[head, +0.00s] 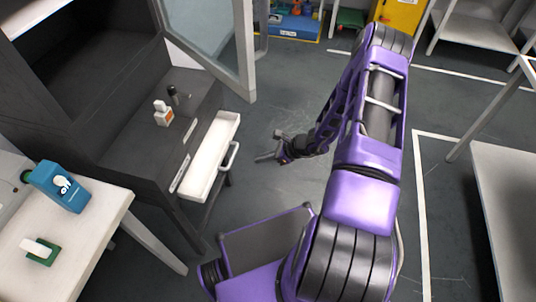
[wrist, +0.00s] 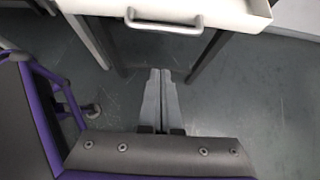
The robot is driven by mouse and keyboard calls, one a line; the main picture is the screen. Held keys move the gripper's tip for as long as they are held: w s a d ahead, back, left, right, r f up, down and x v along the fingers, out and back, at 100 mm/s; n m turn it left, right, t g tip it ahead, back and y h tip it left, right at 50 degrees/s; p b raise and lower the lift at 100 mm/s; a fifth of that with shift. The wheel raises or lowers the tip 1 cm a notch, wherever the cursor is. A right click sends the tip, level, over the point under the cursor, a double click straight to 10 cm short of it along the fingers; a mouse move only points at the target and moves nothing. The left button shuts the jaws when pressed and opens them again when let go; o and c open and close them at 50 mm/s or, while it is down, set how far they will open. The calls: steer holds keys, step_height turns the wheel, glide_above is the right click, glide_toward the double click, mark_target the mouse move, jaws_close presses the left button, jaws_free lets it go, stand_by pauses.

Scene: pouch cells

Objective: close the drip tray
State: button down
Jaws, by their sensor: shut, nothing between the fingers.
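The drip tray (head: 211,156) is a white, shallow drawer that sticks out of the front of the dark cabinet in the head view. It has a light bar handle (head: 229,157) on its front. In the wrist view the tray (wrist: 215,10) shows along the top edge, with its handle (wrist: 164,22) near the middle. My gripper (head: 262,158) is shut and empty in front of the tray, apart from the handle. In the wrist view my gripper's fingertips (wrist: 160,72) are together, pointing up toward the handle.
The dark cabinet (head: 125,135) has an open glazed door (head: 215,40) above the tray. Two small bottles stand on its ledge. A white table (head: 75,235) with a blue container (head: 62,187) is at left. Another table (head: 510,200) is at right.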

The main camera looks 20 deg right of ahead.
steer(key=w+a+f, duration=0.1)
steer(key=w+a, duration=0.3)
steer(key=a, duration=0.1)
steer(key=shift+a+f, duration=0.4)
steer(key=shift+w, duration=0.1)
steer(key=b, duration=0.4)
glide_toward(203, 153)
steer(key=x, duration=0.5)
steer(key=shift+d+f, duration=0.2)
steer(key=shift+f, duration=0.05)
steer(key=shift+a+r, duration=0.15)
steer(key=shift+r, duration=0.05)
